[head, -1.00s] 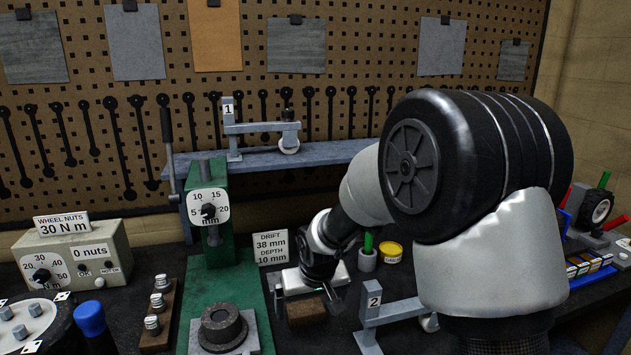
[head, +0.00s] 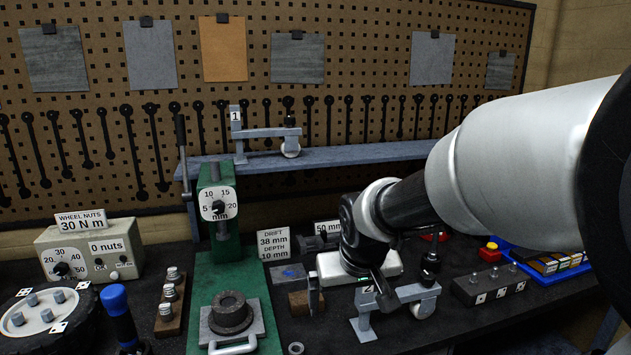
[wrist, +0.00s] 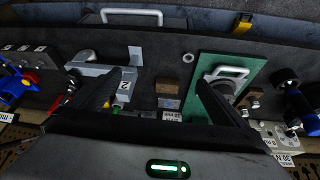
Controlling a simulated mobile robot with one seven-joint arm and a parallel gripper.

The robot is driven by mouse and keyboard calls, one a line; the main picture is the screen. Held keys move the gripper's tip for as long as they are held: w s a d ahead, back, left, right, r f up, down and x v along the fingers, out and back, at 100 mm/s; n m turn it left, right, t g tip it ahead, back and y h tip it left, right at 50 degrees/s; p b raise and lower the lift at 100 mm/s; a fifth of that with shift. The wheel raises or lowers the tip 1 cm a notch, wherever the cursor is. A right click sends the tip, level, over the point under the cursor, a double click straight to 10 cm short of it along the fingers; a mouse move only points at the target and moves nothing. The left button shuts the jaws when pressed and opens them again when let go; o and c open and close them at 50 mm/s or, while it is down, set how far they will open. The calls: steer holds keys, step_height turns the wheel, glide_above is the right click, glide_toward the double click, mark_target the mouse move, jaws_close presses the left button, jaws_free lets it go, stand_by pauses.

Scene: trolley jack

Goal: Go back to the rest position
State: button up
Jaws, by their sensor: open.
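Frame 2 (wrist: 98,75) shows beside the left finger there. A brown block (wrist: 168,88) is seen between the fingers, on the bench below. My arm reaches in from the right and hides part of the bench and back wall.
The green press (head: 216,262), with a ring on its base, stands left of my gripper. Frame 1 (head: 262,133) sits on the raised shelf (head: 345,155). A stud block (head: 490,284) and blue tray (head: 545,272) lie to the right. A wheel (head: 40,322) and blue-handled tool (head: 119,312) are at front left.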

steer(key=s+d+r+m, duration=0.1)
steer(key=s+d+r, duration=0.2)
steer(key=s, duration=0.6)
steer(key=s+d+r+m, duration=0.1)
steer(key=s+d+r, duration=0.3)
steer(key=s, duration=0.6)
steer(key=shift+s+d+r+t+p, duration=0.25)
steer(key=shift+d+r+t+p, duration=0.05)
steer(key=shift+r+p, duration=0.15)
steer(key=shift+o, duration=0.4)
steer(key=shift+w, duration=0.1)
